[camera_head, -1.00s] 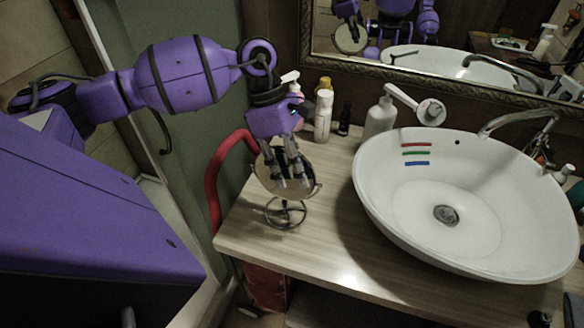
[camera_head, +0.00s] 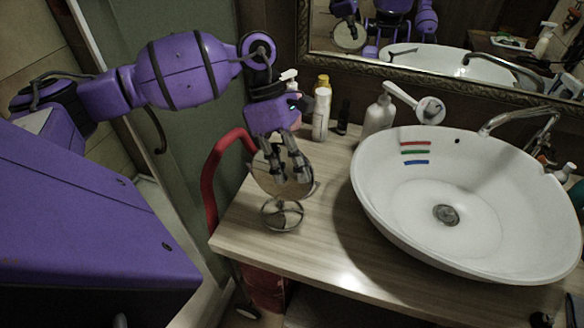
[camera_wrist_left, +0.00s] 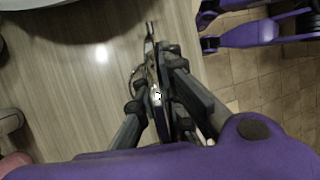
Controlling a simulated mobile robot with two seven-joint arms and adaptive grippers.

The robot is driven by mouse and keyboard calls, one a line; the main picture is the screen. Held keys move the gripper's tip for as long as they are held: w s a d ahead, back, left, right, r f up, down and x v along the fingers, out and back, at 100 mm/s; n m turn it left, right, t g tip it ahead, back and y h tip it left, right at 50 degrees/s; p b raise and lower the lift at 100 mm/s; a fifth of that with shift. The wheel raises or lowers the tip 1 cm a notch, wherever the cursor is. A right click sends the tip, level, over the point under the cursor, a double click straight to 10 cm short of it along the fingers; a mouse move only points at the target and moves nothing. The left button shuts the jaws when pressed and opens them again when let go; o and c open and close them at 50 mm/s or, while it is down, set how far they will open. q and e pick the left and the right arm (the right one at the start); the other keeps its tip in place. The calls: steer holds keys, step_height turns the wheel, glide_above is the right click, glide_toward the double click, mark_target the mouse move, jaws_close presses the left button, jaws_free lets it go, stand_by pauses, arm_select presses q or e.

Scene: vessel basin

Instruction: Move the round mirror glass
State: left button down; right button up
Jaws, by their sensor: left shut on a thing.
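The round mirror glass (camera_head: 266,181) is at the left end of the wooden counter, on a metal wire stand with a ring-shaped base (camera_head: 283,215). My left gripper (camera_head: 289,178) comes down from above and is shut on the mirror; its fingers cover part of the glass. In the left wrist view, the left gripper (camera_wrist_left: 160,97) has its fingers on both sides of the mirror, which shows nearly edge-on and is largely hidden. I cannot tell whether the base touches the counter. My right gripper is not in view.
A white basin (camera_head: 445,250) fills the right of the counter (camera_head: 310,245). Bottles, including a white bottle (camera_head: 321,115) and a soap dispenser (camera_head: 378,116), stand behind. A framed wall mirror (camera_head: 450,60) is at the back. A red tube (camera_head: 209,180) curves at the left edge.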

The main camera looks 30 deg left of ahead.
arm_select(q)
steer(key=shift+f, duration=0.25)
steer(key=shift+w+f+n+g+h+b, duration=0.2)
steer(key=shift+f+n+g+h+b, duration=0.15)
steer(key=shift+g+b, duration=1.15)
steer(key=shift+b, duration=0.05)
steer(key=shift+w+a+r, duration=0.1)
steer(key=shift+r, duration=0.25)
steer(key=c, duration=1.9)
jaws_free()
steer(key=shift+o, duration=0.2)
steer(key=shift+w+a+r, duration=0.25)
steer(key=shift+r, duration=0.2)
steer(key=v, duration=1.1)
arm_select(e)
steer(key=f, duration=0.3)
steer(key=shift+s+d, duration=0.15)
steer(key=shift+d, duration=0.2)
